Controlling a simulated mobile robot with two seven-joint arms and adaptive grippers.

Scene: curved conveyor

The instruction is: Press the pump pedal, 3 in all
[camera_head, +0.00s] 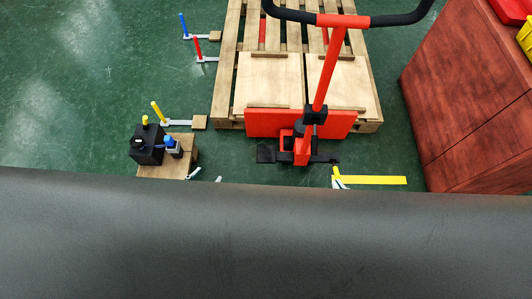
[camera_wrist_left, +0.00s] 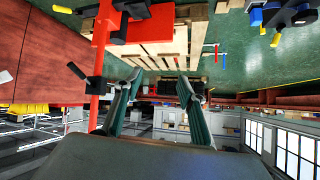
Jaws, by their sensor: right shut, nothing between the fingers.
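The red pallet jack (camera_head: 303,145) stands at the front of the wooden pallet, with its handle upright. A flat black pedal (camera_head: 266,154) sticks out to the left of its base. My left gripper (camera_head: 206,176) shows only two pale fingertips, apart, above the dark edge, left of and nearer than the pedal. In the left wrist view its fingers (camera_wrist_left: 157,92) stand wide apart with nothing between them. My right gripper (camera_head: 340,183) shows only a small pale shut tip, right of and nearer than the jack base. Neither gripper touches the pedal. The arms are mostly hidden by my dark body part.
A wooden block (camera_head: 178,170) with a black box (camera_head: 147,146) and a small blue-capped item stands left of the jack. Several coloured posts stand by the pallet (camera_head: 368,108). A red-brown cabinet (camera_head: 468,100) stands at right. Yellow tape (camera_head: 375,180) marks the floor.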

